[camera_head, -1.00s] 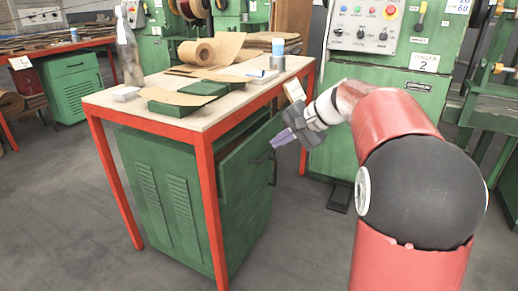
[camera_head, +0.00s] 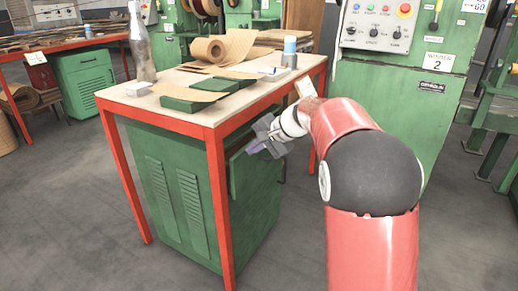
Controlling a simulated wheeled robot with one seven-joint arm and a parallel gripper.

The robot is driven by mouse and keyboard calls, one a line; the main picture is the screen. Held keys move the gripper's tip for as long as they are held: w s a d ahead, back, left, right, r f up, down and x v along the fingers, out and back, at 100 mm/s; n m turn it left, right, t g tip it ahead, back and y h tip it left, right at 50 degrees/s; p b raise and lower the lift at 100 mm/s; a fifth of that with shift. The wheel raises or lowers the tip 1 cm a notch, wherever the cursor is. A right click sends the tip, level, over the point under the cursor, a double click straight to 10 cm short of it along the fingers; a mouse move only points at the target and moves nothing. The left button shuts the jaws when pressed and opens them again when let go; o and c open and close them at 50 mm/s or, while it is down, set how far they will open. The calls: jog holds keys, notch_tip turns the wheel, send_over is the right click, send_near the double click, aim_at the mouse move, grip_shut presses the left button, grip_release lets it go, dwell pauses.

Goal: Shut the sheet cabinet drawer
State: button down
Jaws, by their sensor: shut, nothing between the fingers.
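The green sheet cabinet (camera_head: 180,190) stands under the red-framed table, with its louvred side facing me. Its drawer front (camera_head: 242,172) is at the top of the cabinet's right side, just right of the near table leg. Part of the drawer front and its handle are hidden behind my gripper. My gripper (camera_head: 254,148) is shut and empty, and its fingertips point left at the upper part of the drawer front. I cannot tell whether they touch it. How far the drawer stands out is hard to see.
The red-framed table (camera_head: 178,120) carries brown paper rolls, green pieces, a spray can (camera_head: 290,52) and a grey bottle (camera_head: 141,45). Its near leg (camera_head: 219,205) stands close left of my gripper. A green machine (camera_head: 400,85) stands behind my arm. The floor right of the cabinet is clear.

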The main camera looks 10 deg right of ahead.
jog(key=w+a+p, duration=0.1)
jog(key=a, duration=0.1)
jog(key=w+a+p, duration=0.1)
jog(key=a, duration=0.1)
jog(key=shift+w+r, duration=0.1)
jog(key=shift+w, duration=0.3)
